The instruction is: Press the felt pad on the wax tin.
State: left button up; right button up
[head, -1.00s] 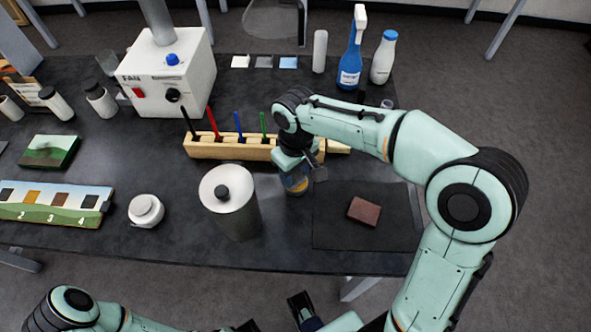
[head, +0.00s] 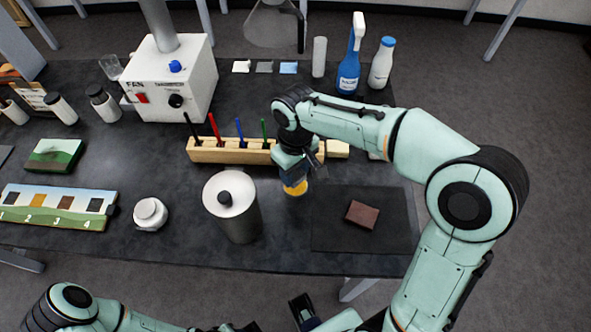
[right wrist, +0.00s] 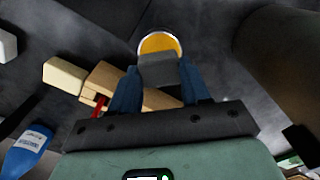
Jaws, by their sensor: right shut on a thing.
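The wax tin (head: 296,188) is a small round tin with yellow wax and a silvery rim, left of the dark mat. It also shows in the right wrist view (right wrist: 160,43). My right gripper (head: 297,172) is just above and behind the tin. Its blue fingers are shut on a grey block, seemingly the felt pad (right wrist: 158,70). In the wrist view the pad overlaps the tin's near edge; I cannot tell whether they touch. A dark piece with blue, seemingly my left gripper (head: 303,312), shows at the bottom edge; its jaws are unclear.
A wooden rack (head: 230,151) with coloured tools stands behind the tin. A grey lidded canister (head: 238,215) stands close on its left. A brown block (head: 362,214) lies on the dark mat (head: 400,225). A white fan box (head: 175,80) and bottles (head: 348,70) stand farther back.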

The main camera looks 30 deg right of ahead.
aim_at(295, 174)
jog(key=shift+r+p, duration=1.4)
jog(key=shift+r, duration=0.75)
pick_arm(q)
jog(key=r, duration=0.1)
jog(key=w+r, duration=0.1)
jog(key=r, duration=0.1)
jog(key=shift+w+r, duration=0.25)
jog(key=shift+s, duration=0.1)
